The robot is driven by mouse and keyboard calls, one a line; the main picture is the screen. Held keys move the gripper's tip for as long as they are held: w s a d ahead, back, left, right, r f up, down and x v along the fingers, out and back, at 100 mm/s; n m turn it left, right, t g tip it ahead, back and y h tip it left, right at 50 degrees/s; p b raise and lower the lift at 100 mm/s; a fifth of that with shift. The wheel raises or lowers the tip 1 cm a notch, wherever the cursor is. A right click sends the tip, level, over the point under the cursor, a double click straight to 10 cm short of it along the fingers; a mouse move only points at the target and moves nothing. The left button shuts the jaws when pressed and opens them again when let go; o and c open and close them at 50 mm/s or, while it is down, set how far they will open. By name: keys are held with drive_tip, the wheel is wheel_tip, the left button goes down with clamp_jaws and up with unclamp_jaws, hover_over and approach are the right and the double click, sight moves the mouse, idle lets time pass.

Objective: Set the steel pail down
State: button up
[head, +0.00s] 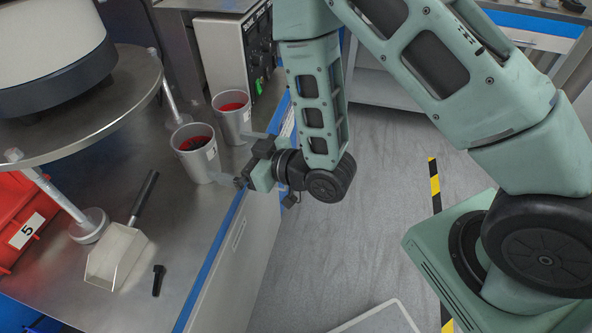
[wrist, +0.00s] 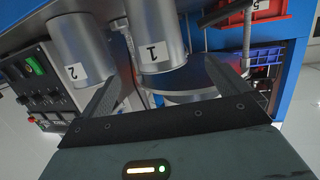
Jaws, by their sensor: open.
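Two steel pails stand upright on the metal bench. The nearer pail (head: 196,158), with red and dark contents, is beside my gripper (head: 233,160). In the wrist view the pail labelled 1 (wrist: 150,25) shows ahead, between the fingers of my gripper (wrist: 164,88). My gripper is open and holds nothing; whether a finger touches this pail I cannot tell. The other pail (head: 231,118), with red contents, stands just behind; its label 2 shows in the wrist view (wrist: 75,48).
A scoop (head: 118,252) and a black bolt (head: 158,280) lie on the bench (head: 190,225). A round raised platform (head: 100,128) on posts overhangs the left. Red bins (head: 22,215) sit at far left. A control box (head: 235,45) stands behind the pails.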

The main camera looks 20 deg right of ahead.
drive_tip(key=s+d+r+g+h, duration=0.3)
drive_tip(key=s+r+g, duration=0.3)
drive_tip(key=s, duration=0.5)
drive_tip(key=s+d+r+g+h, duration=0.3)
drive_tip(key=s+r+g+h, duration=0.2)
drive_tip(key=s, duration=0.6)
drive_tip(key=shift+d+r+m+g+h, duration=0.3)
drive_tip(key=shift+r+g+h, duration=0.1)
drive_tip(key=shift+r+h, duration=0.35)
wheel_tip(320, 180, up, 9)
drive_tip(key=p, duration=0.9)
